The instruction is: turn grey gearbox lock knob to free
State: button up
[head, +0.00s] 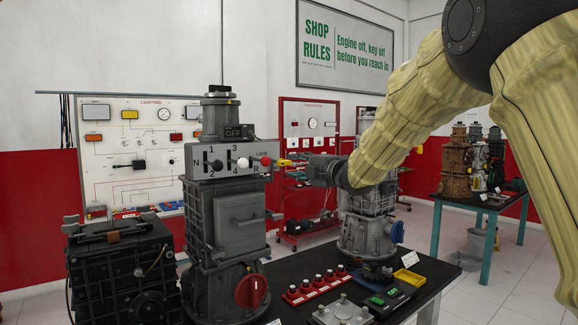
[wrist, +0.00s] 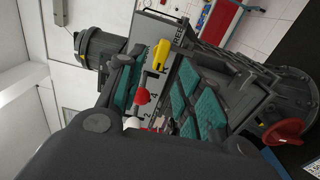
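The grey gearbox (head: 225,205) stands upright on a dark bench. Its light grey shift panel (head: 228,171) carries black, white and red knobs. A yellow knob (head: 284,162) sticks out at the panel's right end, near the lettering LOCK. In the wrist view the yellow knob (wrist: 161,53) lies near lettering that seems to read FREE. My gripper (head: 303,165) is just right of the yellow knob. In the wrist view its teal-padded fingers (wrist: 160,72) are spread apart, with the red knob (wrist: 142,96) showing between them. Whether a finger touches the yellow knob cannot be told.
A red handwheel (head: 251,290) sits low on the gearbox. A black engine unit (head: 122,270) stands left, and a silver gearbox (head: 368,225) stands behind my gripper.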

jog(key=v, duration=0.4)
jog(key=shift+s+d, duration=0.1)
jog(key=shift+s, duration=0.05)
jog(key=shift+f, duration=0.15)
notch_tip(320, 180, down, 17)
jog(key=d+m+h, duration=0.2)
jog(key=d+m, duration=0.1)
jog(key=m, duration=0.2)
jog(key=s+d+f+m+g+h+p, duration=0.15)
jog(key=s+f+m, duration=0.3)
jog(key=f, duration=0.85)
jog(key=s+d+f+m+g+h, duration=0.25)
jog(key=s+f, duration=0.35)
jog(key=f, duration=0.6)
jog(key=s+d+f+m+g+h+p, duration=0.15)
jog(key=s+f+m, duration=0.35)
jog(key=f, duration=0.8)
jog(key=s+d+f+m+g+h, duration=0.1)
jog(key=s+d+f+m+g, duration=0.1)
jog(key=s+f, duration=0.8)
jog(key=s+d+f+m+g+h, duration=0.1)
jog(key=s+d+f+m+g, duration=0.15)
jog(key=s+f, duration=0.8)
jog(key=s+d+m+g, duration=0.1)
jog(key=s+m+g, duration=0.1)
jog(key=s, duration=1.1)
jog(key=s+d+m+g+h, duration=0.1)
jog(key=s+d+m+g, duration=0.1)
jog(key=s, duration=1.1)
jog(key=shift+f+g+p, duration=0.3)
